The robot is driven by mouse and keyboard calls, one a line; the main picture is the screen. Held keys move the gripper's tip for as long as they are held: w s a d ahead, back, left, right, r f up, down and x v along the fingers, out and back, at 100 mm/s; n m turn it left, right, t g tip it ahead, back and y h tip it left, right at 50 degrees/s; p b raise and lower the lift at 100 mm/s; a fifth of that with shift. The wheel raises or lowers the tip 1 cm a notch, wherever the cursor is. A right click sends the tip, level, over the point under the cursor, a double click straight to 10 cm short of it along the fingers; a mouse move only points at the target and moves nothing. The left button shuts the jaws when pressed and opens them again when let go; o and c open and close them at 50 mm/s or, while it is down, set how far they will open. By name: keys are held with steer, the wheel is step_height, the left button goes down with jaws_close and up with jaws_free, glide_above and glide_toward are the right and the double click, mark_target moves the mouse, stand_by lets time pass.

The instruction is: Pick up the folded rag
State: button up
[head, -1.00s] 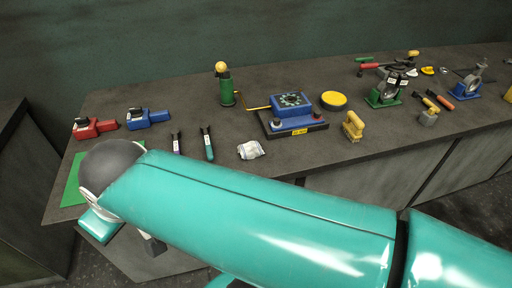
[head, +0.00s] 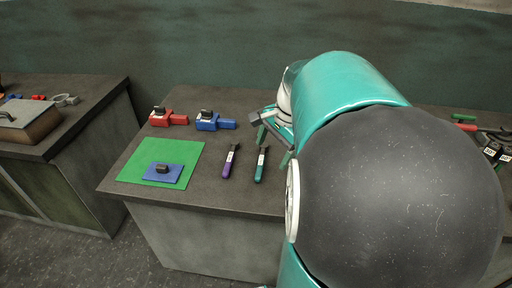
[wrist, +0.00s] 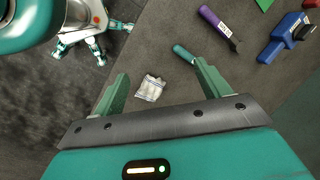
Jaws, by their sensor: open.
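The folded rag (wrist: 150,88) is a small whitish bundle with faint markings, lying on the dark grey bench top. In the wrist view it shows between my two teal fingers, nearer the left one. My gripper (wrist: 161,72) is open and empty, with its fingers spread wide to either side of the rag in the picture. The height of the fingers above the bench is hard to tell. In the head view my gripper (head: 274,145) is partly in sight above the bench, and the rag is hidden behind my arm.
A teal marker-like tool (head: 262,164) lies close to my right finger in the wrist view, with a purple one (head: 231,161) beyond it. Red (head: 167,117) and blue (head: 214,121) vise-like blocks and a green mat (head: 190,154) lie left. The bench edge is near the rag.

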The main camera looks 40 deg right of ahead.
steer(key=s+d+f+m+y, duration=0.1)
steer(key=s+d+f+m, duration=0.2)
steer(key=d+m, duration=0.35)
steer(key=s+d+f+m+y, duration=0.1)
steer(key=s+d+f+m, duration=0.2)
steer(key=d, duration=0.6)
steer(key=shift+t, duration=0.4)
steer(key=x, duration=1.3)
steer(key=shift+d+f, duration=0.1)
steer(key=shift+f, duration=0.15)
steer(key=c, duration=1)
steer(key=shift+r, duration=0.15)
steer(key=shift+c, duration=0.2)
steer(key=shift+r, duration=0.5)
steer(key=s+a+r, duration=0.6)
steer(key=a+r, duration=0.5)
steer(key=a, duration=0.1)
steer(key=shift+a+r, duration=0.3)
steer(key=shift+r, duration=0.1)
